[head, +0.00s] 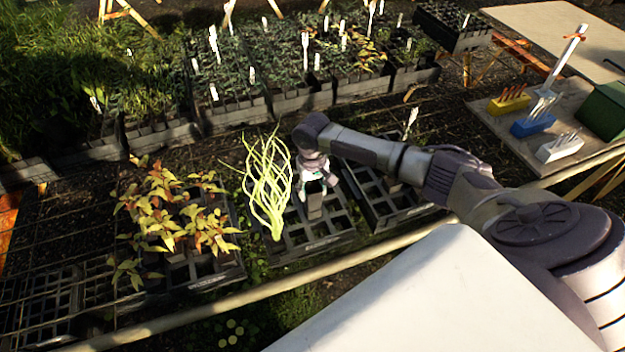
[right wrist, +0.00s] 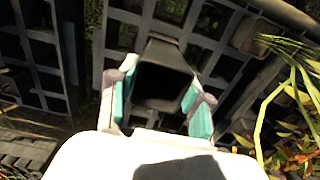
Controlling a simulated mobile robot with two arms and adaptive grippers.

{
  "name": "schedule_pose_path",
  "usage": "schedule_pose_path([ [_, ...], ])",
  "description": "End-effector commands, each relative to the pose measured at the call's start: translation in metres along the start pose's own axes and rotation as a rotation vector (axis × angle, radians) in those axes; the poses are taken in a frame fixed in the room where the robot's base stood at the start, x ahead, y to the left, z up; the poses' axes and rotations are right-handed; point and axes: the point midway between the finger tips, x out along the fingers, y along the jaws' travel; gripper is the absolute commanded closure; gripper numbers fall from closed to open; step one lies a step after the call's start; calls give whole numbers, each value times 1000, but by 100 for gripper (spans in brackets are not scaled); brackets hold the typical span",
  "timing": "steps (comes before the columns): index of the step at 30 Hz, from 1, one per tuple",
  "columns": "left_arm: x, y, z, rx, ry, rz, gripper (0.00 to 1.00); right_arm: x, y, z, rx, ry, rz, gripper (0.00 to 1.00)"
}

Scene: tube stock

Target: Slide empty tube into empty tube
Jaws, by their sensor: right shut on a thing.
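My right gripper (head: 316,176) is above the middle black grid tray (head: 318,243) in the head view. It is shut on a dark grey square tube (head: 315,207), which hangs below the fingers. In the right wrist view the tube (right wrist: 160,85) sits between the two teal finger pads, its dark open mouth facing the camera and nothing visible inside. Whether its lower end touches the tray is unclear. What looks like another dark tube (right wrist: 250,36) shows near the tray at the upper right of that view. My left gripper is not in view.
A tall stringy green plant (head: 268,190) stands left of the gripper. Yellow-leaved plants (head: 170,210) fill part of the left tray. Another grid tray (head: 385,205) lies partly behind my arm. Yellow (head: 508,102), blue (head: 533,122) and white (head: 559,148) blocks stand on the right bench.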

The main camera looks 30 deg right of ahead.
Motion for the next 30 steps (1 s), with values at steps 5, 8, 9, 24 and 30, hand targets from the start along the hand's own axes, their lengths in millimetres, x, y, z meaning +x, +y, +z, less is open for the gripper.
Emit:
schedule_pose_path([
  [5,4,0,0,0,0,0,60,8,0,0,1,-1,0,66],
  [8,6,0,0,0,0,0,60,12,0,0,1,0,0,66],
  [9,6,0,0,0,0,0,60,14,0,0,0,0,0,66],
  [24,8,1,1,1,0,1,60,19,0,0,0,1,0,48],
  [30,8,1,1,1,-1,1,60,19,0,0,0,1,0,22],
])
